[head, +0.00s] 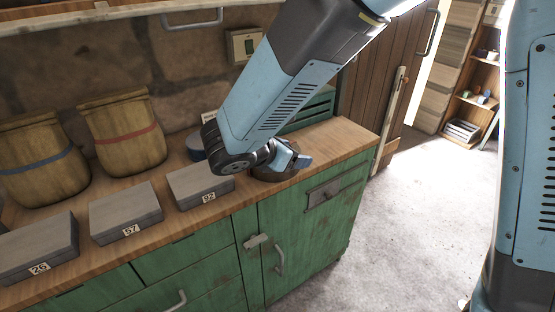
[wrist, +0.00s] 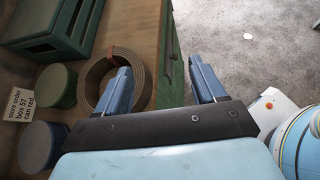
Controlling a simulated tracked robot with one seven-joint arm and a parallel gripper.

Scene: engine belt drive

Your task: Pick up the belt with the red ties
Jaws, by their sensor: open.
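The belt is a brown coil (wrist: 92,84) lying on the wooden counter in the wrist view, with a red tie (wrist: 124,51) at its upper right. In the head view a brown part of it (head: 270,175) shows under my gripper, which hides much of it. My gripper (wrist: 160,66) is open and empty, with two blue fingers apart. I cannot tell whether a finger touches the belt. My gripper also shows in the head view (head: 293,161).
A green can (wrist: 56,86), a blue can (wrist: 40,146) and a green crate (wrist: 50,25) stand close by. A sign (wrist: 20,105) reads "store order box 57 can red". Grey boxes 26 (head: 38,250), 57 (head: 125,212) and 92 (head: 199,185) line the counter. Two sacks (head: 122,133) stand behind.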

